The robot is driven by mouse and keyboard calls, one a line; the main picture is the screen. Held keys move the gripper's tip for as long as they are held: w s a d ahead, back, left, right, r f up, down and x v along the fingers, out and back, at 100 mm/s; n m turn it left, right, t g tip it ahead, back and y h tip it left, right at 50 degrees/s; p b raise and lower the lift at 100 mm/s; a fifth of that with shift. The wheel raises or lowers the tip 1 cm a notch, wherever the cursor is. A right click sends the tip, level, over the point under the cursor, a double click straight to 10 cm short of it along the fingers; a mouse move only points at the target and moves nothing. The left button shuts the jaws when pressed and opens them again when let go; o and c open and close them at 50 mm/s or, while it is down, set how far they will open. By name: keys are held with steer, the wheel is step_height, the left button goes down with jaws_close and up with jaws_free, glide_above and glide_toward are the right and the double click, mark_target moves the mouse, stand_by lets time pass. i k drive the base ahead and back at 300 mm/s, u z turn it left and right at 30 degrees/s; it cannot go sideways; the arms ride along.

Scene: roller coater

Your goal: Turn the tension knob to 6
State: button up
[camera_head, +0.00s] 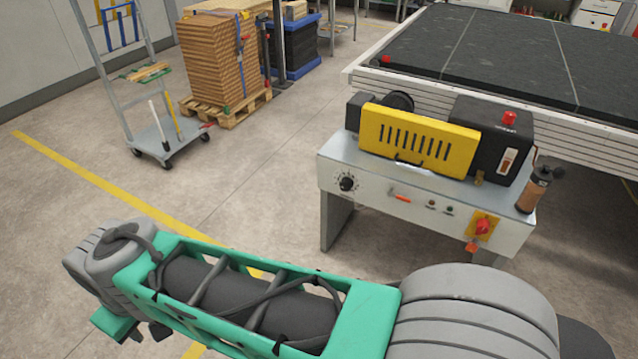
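The roller coater (420,139) is a machine with a yellow slotted guard on a grey metal stand, right of centre. A black round knob with a dial of marks around it (347,182) sits at the left end of the stand's front panel. I take it as the tension knob. Its numbers and pointer are too small to read. My green and grey arm crosses the foreground below the machine, apart from the knob.
The panel also bears an orange-red handle (400,198), small buttons and a red rotary switch on a yellow plate (482,228). A large dark-topped table (500,45) stands behind. A trolley (163,137) and a pallet stack (212,60) stand back left. The floor left of the machine is clear.

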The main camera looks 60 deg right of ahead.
mark_target(346, 183)
steer(key=z, duration=0.25)
steer(key=i, duration=0.8)
steer(key=z, duration=1)
steer(key=i, duration=0.35)
steer(key=z, duration=0.25)
